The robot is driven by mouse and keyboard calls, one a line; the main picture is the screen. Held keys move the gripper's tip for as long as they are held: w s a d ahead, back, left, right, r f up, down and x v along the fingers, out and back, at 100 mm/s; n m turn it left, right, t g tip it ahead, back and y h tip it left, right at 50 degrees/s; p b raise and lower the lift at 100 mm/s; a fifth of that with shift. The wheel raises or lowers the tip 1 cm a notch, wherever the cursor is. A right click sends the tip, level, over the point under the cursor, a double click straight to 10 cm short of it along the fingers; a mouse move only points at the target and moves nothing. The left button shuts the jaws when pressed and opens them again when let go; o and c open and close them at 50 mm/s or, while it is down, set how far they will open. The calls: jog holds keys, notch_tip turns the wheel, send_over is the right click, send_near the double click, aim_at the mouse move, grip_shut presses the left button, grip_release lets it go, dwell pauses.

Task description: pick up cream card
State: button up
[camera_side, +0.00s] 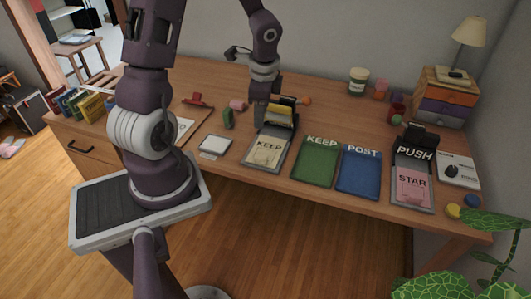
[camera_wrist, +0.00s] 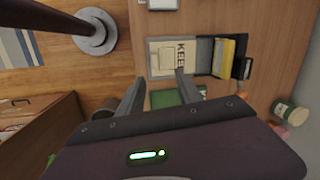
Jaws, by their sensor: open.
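The cream card (camera_side: 264,153) reads "KEEP" and lies at the front of a grey tray (camera_side: 247,160) on the desk. It also shows in the wrist view (camera_wrist: 166,58), flat and seen from above. My gripper (camera_side: 262,112) hangs above the back part of that tray, in front of a yellow and black piece (camera_side: 282,110). In the wrist view my gripper (camera_wrist: 158,90) has its two fingers apart with nothing between them, and the card lies beyond the fingertips. How high the fingertips are above the tray is hard to tell.
A green "KEEP" pad (camera_side: 316,162) and a blue "POST" pad (camera_side: 360,172) lie right of the tray. A second tray holds a pink "STAR" card (camera_side: 411,187). A small green object (camera_side: 227,118) and a white pad (camera_side: 215,145) stand left.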

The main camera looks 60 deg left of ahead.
jog(key=m+h, duration=0.2)
send_over(258, 156)
jog(key=f, duration=1)
jog(key=shift+s+f, duration=0.15)
jog(key=shift+s, duration=0.2)
jog(key=f, duration=0.7)
jog(key=shift+w+f, duration=0.25)
jog(key=shift+w, duration=0.15)
grip_shut()
